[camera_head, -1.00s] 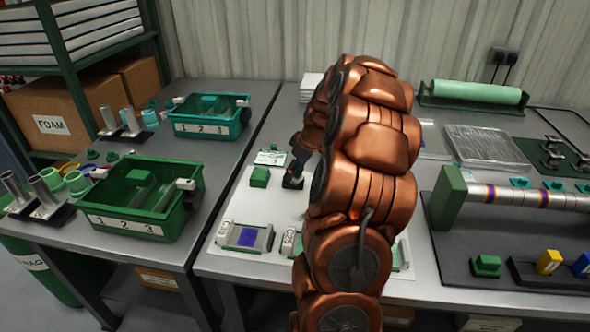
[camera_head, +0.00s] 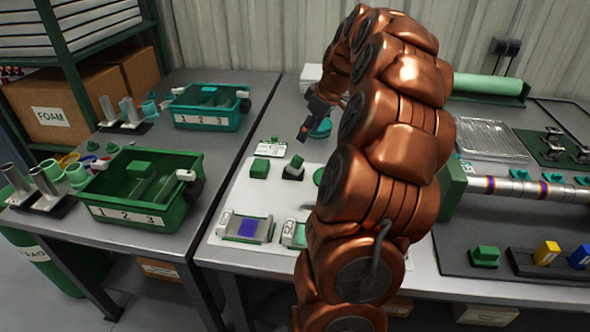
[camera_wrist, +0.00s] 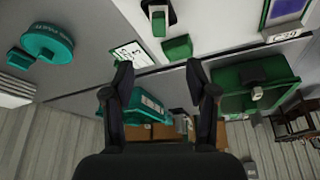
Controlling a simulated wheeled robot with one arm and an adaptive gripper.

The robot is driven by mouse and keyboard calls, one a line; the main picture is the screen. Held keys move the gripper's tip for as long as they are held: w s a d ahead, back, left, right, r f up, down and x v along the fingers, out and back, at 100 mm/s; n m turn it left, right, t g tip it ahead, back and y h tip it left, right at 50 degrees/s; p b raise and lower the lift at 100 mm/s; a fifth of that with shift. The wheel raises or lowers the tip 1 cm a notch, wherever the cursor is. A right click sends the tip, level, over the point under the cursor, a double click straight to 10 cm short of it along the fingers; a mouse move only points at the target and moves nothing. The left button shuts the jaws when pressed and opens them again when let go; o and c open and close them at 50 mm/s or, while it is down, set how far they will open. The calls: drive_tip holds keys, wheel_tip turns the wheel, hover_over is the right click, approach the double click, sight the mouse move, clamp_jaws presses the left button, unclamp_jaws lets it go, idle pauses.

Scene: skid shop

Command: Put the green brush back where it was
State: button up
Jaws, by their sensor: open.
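A green block tilted in a small black holder (camera_head: 293,170) stands on the white board, and I take this to be the green brush (camera_head: 297,161). In the wrist view the brush (camera_wrist: 158,23) shows at the top, in its black holder. My gripper (camera_head: 302,137) is above and behind it, apart from it. In the wrist view my gripper (camera_wrist: 160,68) has its two fingers spread with nothing held between them. A plain green block (camera_head: 260,168) sits just left of the holder. A small printed card (camera_head: 269,148) lies behind them.
A green bin (camera_head: 120,215) and a teal bin (camera_head: 205,125) stand on the left table. A round teal piece (camera_wrist: 47,42) is near my gripper. My arm hides part of the white board (camera_head: 240,195). A shaft (camera_head: 515,187) lies on the right.

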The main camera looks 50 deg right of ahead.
drive_tip(key=s+a+f+g+y, duration=0.1)
drive_tip(key=s+a+g, duration=0.1)
drive_tip(key=a, duration=1.1)
drive_tip(key=s+a+g, duration=0.1)
drive_tip(key=s+a, duration=0.1)
drive_tip(key=a, duration=1.1)
drive_tip(key=s+a+f+g, duration=0.1)
drive_tip(key=s+a+f, duration=0.1)
drive_tip(key=s+a, duration=0.2)
drive_tip(key=s+a+f+m+g+h, duration=0.1)
drive_tip(key=s+a, duration=0.3)
drive_tip(key=s, duration=0.7)
drive_tip(key=s+a+f+m+g+h, duration=0.1)
drive_tip(key=s+a+f+g, duration=0.1)
drive_tip(key=s, duration=0.5)
drive_tip(key=shift+s+a+f, duration=0.2)
drive_tip(key=shift+a+f, duration=0.6)
drive_tip(key=shift+a, duration=0.45)
